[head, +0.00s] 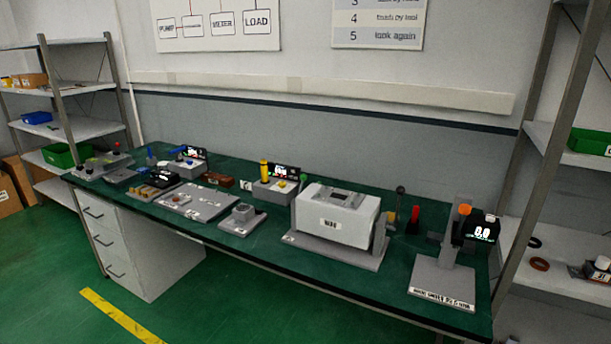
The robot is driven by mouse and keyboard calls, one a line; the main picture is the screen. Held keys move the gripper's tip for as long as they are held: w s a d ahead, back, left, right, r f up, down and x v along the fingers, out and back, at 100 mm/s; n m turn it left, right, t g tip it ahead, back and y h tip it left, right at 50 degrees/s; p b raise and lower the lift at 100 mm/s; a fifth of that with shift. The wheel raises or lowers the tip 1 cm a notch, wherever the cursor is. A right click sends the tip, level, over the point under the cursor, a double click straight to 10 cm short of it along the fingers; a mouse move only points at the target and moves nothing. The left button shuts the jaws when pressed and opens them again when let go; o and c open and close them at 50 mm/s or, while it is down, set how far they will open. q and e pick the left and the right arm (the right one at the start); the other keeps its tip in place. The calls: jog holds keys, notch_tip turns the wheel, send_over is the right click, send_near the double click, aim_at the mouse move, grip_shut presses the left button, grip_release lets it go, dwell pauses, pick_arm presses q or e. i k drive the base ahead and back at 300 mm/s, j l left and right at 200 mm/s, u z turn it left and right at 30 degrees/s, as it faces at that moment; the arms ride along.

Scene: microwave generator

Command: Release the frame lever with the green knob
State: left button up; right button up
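A small green knob (303,178) shows just above the left back edge of a white box-shaped unit (336,214). Most of whatever carries the knob is hidden behind the unit, so I cannot tell its position or whether it is latched. The unit sits on a grey base plate (310,243) on the bench. A lever with a dark knob (399,190) stands upright at the unit's right side. Neither of my grippers is in view.
The long green bench (300,276) holds several devices. A yellow-handled device (264,170) stands left of the unit. A grey stand with an orange knob (464,209) and a display reading 0.0 stands at the right. Shelves flank the bench. The floor in front is clear.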

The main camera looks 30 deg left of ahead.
aim_at(304, 177)
jog(key=i+j, duration=0.3)
jog(key=j, duration=0.2)
jog(key=i+j, duration=0.3)
jog(key=j, duration=0.15)
jog(key=i+j, duration=0.35)
jog(key=j, duration=0.15)
jog(key=u, duration=0.05)
